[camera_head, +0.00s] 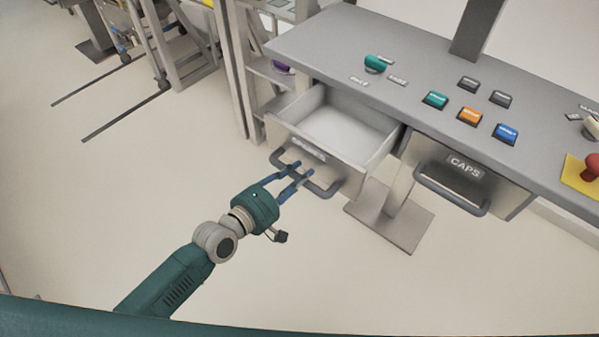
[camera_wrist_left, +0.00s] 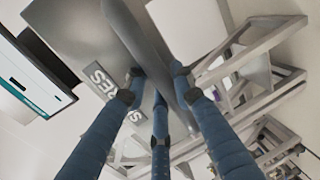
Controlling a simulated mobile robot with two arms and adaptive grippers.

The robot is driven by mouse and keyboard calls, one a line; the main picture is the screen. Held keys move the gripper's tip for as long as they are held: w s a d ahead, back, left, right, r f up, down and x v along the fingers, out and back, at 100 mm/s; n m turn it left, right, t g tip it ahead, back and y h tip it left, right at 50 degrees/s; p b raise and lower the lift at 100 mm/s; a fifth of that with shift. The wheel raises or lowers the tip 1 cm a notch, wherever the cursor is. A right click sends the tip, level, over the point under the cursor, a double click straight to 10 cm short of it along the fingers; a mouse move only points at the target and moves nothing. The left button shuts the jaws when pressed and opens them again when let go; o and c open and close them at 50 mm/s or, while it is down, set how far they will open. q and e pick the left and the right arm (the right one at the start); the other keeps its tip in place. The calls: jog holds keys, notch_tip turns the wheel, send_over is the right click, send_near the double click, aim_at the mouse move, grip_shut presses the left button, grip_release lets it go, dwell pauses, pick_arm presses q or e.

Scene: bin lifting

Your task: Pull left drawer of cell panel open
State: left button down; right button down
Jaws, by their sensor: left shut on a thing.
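The left drawer (camera_head: 370,152) of the cell panel (camera_head: 335,40) stands pulled out, and its pale interior looks empty. My left gripper (camera_head: 297,175) is at the bar handle (camera_head: 318,190) on the drawer's front, with its blue fingers shut around the bar. In the left wrist view the fingers (camera_wrist_left: 158,85) close around the grey handle bar (camera_wrist_left: 145,45), beside the drawer front (camera_wrist_left: 75,35) and its partly visible label. My right gripper is in neither view.
The CAPS drawer (camera_head: 465,175) to the right is shut. Coloured buttons (camera_head: 470,116), a green knob (camera_head: 375,64) and a red emergency button (camera_head: 591,167) sit on the panel top. A shelf frame (camera_head: 250,70) stands left of the open drawer.

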pick_arm(q)
jog(key=shift+f, duration=0.1)
jog(key=c, duration=1.4)
grip_release()
jog(key=shift+c, duration=0.2)
jog(key=v, duration=1.2)
jog(key=shift+w, duration=0.1)
